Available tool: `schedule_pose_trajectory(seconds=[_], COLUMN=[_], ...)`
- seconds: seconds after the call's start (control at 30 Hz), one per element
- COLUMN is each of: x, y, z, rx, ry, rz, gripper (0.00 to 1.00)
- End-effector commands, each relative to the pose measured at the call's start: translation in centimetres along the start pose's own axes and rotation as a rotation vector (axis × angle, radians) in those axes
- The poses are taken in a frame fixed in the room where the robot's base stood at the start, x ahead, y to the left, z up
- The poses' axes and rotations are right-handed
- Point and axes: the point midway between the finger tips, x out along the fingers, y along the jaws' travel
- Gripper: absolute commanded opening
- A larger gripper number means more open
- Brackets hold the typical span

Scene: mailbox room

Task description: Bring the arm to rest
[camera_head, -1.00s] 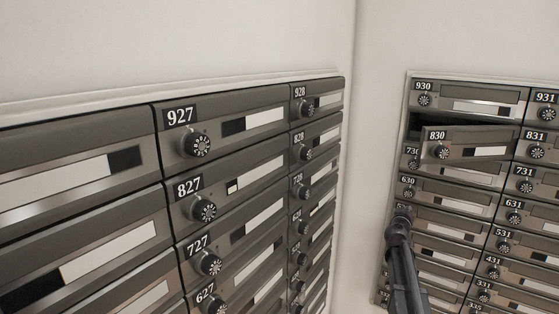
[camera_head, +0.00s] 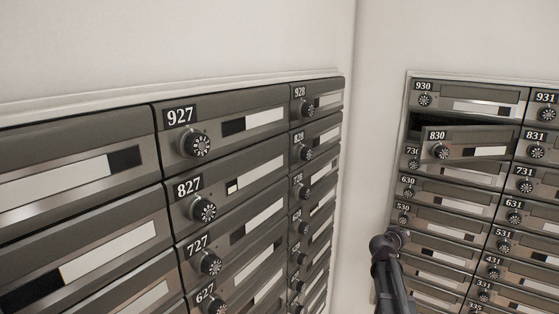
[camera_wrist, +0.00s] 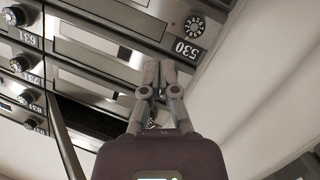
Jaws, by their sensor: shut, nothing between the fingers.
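My gripper (camera_wrist: 159,80) shows in the wrist view with its two fingers together and nothing between them. It points toward the mailbox wall near door 530 (camera_wrist: 170,22); I cannot tell whether it touches anything. In the head view, part of my arm rises at the lower right, in front of the lower mailboxes of the right-hand bank, and the fingers are not clearly visible there. Door 830 (camera_head: 467,145) stands ajar, tipped outward, with a dark gap above it.
A bank of mailboxes (camera_head: 214,182) with dials covers the left wall. Another bank, with doors such as 930 (camera_head: 470,98) and 631 (camera_head: 536,214), is on the right wall. A bare pale wall strip (camera_head: 367,150) lies between them at the corner.

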Motion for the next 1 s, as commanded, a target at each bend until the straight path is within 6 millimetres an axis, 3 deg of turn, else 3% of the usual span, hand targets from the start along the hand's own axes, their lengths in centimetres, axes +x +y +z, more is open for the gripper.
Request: schedule_pose_trajectory(seconds=[0.03,0.37,0.6,0.8,1.0], x=[-1.6,-10.9,-19.8,-27.7,-32.7], y=[-0.1,-2.9,-5.5,-7.1,-7.8], z=[1.5,10.5,16.4,20.0,21.6], rx=[0.004,-0.030,-0.116,-0.212,-0.280], ry=[-0.053,-0.457,-0.745,-0.941,-1.044], rz=[-0.006,-0.138,-0.353,-0.581,-0.748], gripper=[0.00,0.00,0.00,0.00,0.00])
